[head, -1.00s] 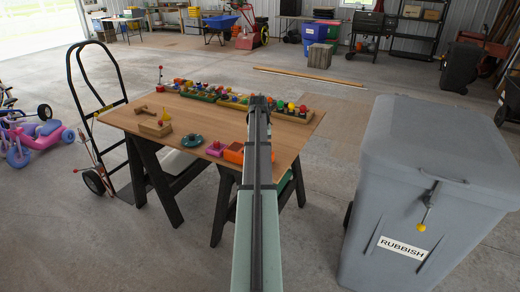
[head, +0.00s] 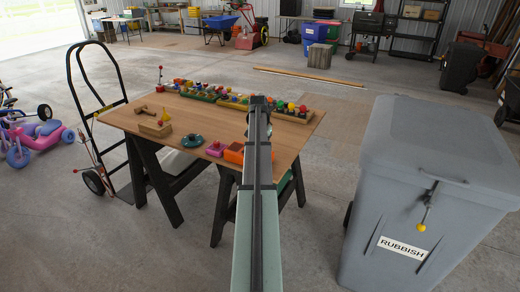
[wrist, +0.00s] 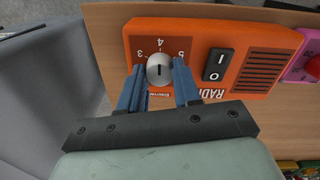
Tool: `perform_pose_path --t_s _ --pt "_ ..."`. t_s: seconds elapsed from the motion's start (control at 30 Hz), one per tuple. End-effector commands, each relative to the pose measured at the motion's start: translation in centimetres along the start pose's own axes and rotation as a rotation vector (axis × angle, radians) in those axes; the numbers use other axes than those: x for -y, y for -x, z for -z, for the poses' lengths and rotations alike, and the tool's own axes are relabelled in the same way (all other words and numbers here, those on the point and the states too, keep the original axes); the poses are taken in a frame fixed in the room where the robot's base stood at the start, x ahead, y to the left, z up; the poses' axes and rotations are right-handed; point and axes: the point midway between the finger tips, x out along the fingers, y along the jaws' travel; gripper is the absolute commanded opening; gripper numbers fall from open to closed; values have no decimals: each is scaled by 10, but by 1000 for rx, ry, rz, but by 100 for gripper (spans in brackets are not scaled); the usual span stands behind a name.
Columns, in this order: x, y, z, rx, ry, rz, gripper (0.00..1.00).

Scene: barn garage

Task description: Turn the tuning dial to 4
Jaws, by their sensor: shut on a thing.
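The orange radio (wrist: 205,33) lies face up on the wooden table, its lettering and digits running at different angles in the wrist view. Its round grey tuning dial (wrist: 160,69) has a short dark mark in the middle that looks roughly in line with the 4. The digits 3, 4 and 5 show around it, with 4 at the picture's top. My gripper (wrist: 158,72) has its two blue fingers on either side of the dial, shut on it. In the head view the radio (head: 234,153) is partly hidden by my arm, and the dial is hidden.
A black I/O switch (wrist: 217,64) and a speaker grille sit beside the dial. A pink box (head: 215,149), a teal disc (head: 191,141) and toys share the table (head: 180,115). A grey rubbish bin (head: 430,190) stands at right, a hand truck (head: 95,110) at left.

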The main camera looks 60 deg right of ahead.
Motion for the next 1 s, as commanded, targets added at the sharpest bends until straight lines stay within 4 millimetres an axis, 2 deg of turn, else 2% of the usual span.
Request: perform_pose_path --t_s 0.1,0.13,0.37,0.73,0.87,1.0 --pt "0 0 0 0 1 0 2" --pt "0 0 0 0 1 0 35" --pt "0 0 0 0 1 0 57" --pt "0 6 0 -1 1 0 58" --pt "0 22 1 -2 2 1 58" --pt "0 48 1 -3 2 1 58"
